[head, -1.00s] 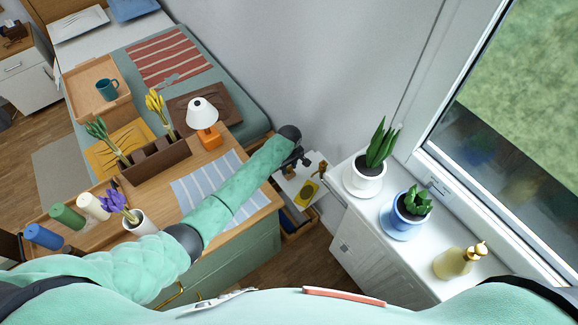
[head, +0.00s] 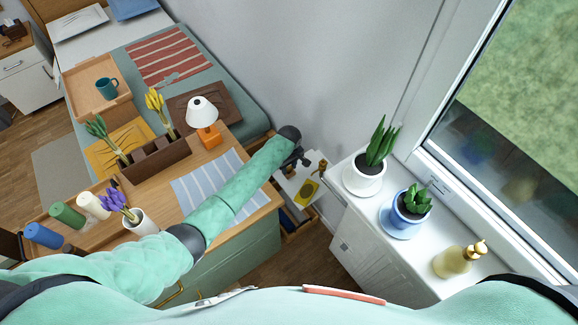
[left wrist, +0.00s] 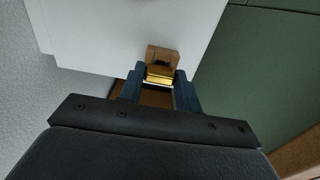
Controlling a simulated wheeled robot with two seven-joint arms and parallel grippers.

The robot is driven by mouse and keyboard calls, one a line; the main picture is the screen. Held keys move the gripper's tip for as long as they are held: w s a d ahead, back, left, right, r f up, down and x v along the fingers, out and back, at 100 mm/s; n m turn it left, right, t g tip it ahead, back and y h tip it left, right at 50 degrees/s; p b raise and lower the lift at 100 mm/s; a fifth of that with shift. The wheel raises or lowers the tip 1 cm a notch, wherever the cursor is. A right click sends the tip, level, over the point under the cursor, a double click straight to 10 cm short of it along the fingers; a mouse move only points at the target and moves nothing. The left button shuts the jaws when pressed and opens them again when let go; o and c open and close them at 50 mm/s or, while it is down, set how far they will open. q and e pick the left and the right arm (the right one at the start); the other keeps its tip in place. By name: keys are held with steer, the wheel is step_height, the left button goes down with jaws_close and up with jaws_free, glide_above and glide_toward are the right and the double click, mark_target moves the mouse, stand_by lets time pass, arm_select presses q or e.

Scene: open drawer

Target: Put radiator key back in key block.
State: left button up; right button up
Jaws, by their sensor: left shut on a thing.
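My left gripper (head: 302,159) reaches over a small white top beyond the desk's right end. In the left wrist view its fingers (left wrist: 160,80) are closed on a brass-coloured piece (left wrist: 159,74), which looks like the radiator key. A brown wooden block (left wrist: 163,53), likely the key block, is right at the fingertips, against or just beyond the brass piece. I cannot tell whether the key is inside the block or only touching it. In the head view the key is mostly hidden by the gripper. My right gripper is not in view.
The white top (head: 290,188) also bears a yellow item (head: 307,192) and a small brown-and-gold object (head: 322,168). An open wooden drawer (head: 299,232) is below it. The desk with lamp (head: 203,115) is to the left; the windowsill with potted plants (head: 364,178) is to the right.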

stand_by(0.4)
arm_select(q)
steer(key=o, duration=1)
steer(key=shift+o, duration=0.2)
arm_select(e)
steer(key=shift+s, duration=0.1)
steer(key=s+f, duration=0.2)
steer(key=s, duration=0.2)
arm_select(q)
step_height(320, 180, up, 7)
steer(key=b, duration=0.2)
steer(key=shift+f+b, duration=0.1)
steer(key=shift+b, duration=0.2)
steer(key=shift+r, duration=0.5)
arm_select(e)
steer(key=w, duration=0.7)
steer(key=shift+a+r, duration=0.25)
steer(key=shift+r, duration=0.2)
